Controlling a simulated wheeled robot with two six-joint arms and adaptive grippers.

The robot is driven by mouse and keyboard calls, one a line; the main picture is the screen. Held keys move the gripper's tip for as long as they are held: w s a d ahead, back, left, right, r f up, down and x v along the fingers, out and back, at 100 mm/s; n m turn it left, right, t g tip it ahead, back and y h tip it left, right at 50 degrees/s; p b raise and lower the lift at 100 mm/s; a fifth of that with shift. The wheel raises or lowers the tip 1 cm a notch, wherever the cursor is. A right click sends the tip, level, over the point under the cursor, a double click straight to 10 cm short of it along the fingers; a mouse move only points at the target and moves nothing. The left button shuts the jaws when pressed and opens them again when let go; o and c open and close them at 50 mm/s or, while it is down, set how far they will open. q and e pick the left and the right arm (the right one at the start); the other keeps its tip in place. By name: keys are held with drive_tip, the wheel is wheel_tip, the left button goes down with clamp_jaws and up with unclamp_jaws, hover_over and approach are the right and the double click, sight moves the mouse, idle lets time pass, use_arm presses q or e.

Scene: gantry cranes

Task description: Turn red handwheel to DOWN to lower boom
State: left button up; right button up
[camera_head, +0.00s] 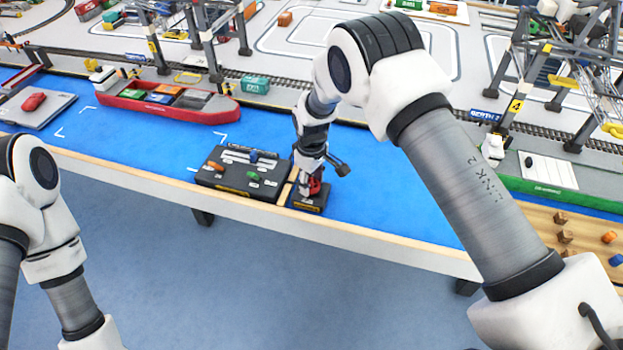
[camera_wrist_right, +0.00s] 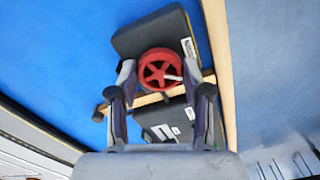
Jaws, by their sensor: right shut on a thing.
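The red handwheel (camera_head: 315,187) sits on a small dark box (camera_head: 311,204) near the table's front edge. In the right wrist view the spoked red handwheel (camera_wrist_right: 149,69) shows from above, with a white pointer mark towards the right of its face. A small label (camera_wrist_right: 189,47) on the dark box (camera_wrist_right: 150,38) is too small to read. My right gripper (camera_head: 313,184) points down and is shut on the handwheel, with a finger on either side in the right wrist view (camera_wrist_right: 160,73). My left arm shows at the left edge, but its gripper is out of view.
A dark control panel (camera_head: 208,178) with several coloured levers stands just left of the handwheel box. A red cargo ship (camera_head: 215,112) lies behind on the blue surface. Gantry cranes (camera_head: 215,50) stand farther back. The blue surface right of the handwheel is clear.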

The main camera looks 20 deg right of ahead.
sight(311, 184)
drive_tip(key=n, duration=0.3)
drive_tip(key=n+p, duration=0.1)
drive_tip(key=n, duration=0.2)
drive_tip(key=shift+s+f, duration=0.2)
drive_tip(key=shift+n, duration=0.3)
drive_tip(key=o, duration=1.2)
drive_tip(key=shift+c, duration=0.2)
drive_tip(key=shift+w, duration=0.15)
drive_tip(key=shift+r, duration=0.25)
wheel_tip(311, 184, up, 12)
drive_tip(key=shift+f, duration=0.2)
